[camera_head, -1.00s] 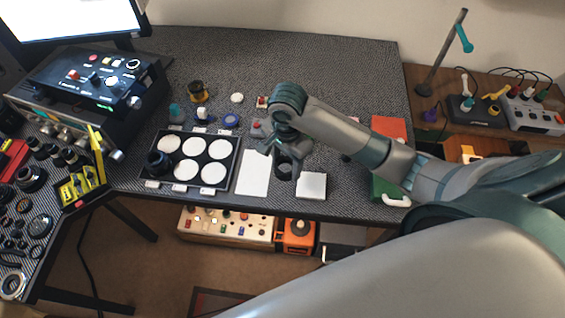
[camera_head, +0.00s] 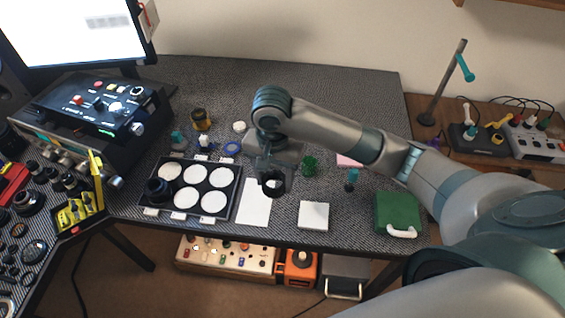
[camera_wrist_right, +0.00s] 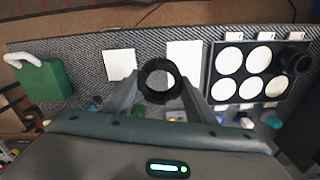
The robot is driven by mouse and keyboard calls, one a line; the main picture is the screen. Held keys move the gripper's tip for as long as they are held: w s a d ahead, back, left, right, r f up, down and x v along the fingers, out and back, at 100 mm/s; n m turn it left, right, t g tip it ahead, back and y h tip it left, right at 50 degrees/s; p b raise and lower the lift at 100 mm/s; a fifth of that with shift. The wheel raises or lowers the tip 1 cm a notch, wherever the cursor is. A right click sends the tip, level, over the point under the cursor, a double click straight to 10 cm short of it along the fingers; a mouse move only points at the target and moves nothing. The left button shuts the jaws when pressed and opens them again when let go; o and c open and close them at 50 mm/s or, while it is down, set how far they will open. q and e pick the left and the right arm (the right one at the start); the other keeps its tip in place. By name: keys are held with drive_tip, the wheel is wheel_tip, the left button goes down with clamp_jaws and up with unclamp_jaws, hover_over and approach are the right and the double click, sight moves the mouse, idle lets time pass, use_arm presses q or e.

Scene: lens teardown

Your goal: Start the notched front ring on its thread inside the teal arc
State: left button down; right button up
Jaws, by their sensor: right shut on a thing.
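My right gripper (camera_head: 270,172) is shut on a black ring (camera_head: 274,184), held above the white sheet on the bench. In the right wrist view the ring (camera_wrist_right: 159,79) sits between the two fingertips (camera_wrist_right: 160,86), its open hole facing the camera. Its notches are too small to make out. A black lens part (camera_head: 157,189) stands at the left end of the tray, well to the left of the ring. It also shows in the right wrist view (camera_wrist_right: 294,59). No teal arc can be made out. My left gripper is not in view.
The black tray (camera_head: 237,178) holds several white discs. A white sheet (camera_head: 254,206) and a white block (camera_head: 314,215) lie right of it. A green cylinder (camera_head: 309,165) stands behind the block. A green box (camera_head: 397,212) stands at the right edge.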

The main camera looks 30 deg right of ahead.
sight(280, 187)
drive_tip(key=s+r+n+b, duration=0.1)
drive_tip(key=r+n, duration=0.1)
drive_tip(key=r+n+b, duration=0.1)
drive_tip(key=r+n, duration=0.1)
drive_tip(key=n, duration=0.1)
drive_tip(key=s+r+n+b, duration=0.1)
drive_tip(key=r+n, duration=0.1)
drive_tip(key=n, duration=0.1)
drive_tip(key=shift+s+d+r, duration=0.2)
drive_tip(key=shift+s+r, duration=0.15)
drive_tip(key=shift+r, duration=0.05)
drive_tip(key=shift+s+d+r+n+b, duration=0.2)
drive_tip(key=shift+s+r+n+b, duration=0.1)
drive_tip(key=shift+s+r+n, duration=0.25)
drive_tip(key=shift+w+f, duration=0.1)
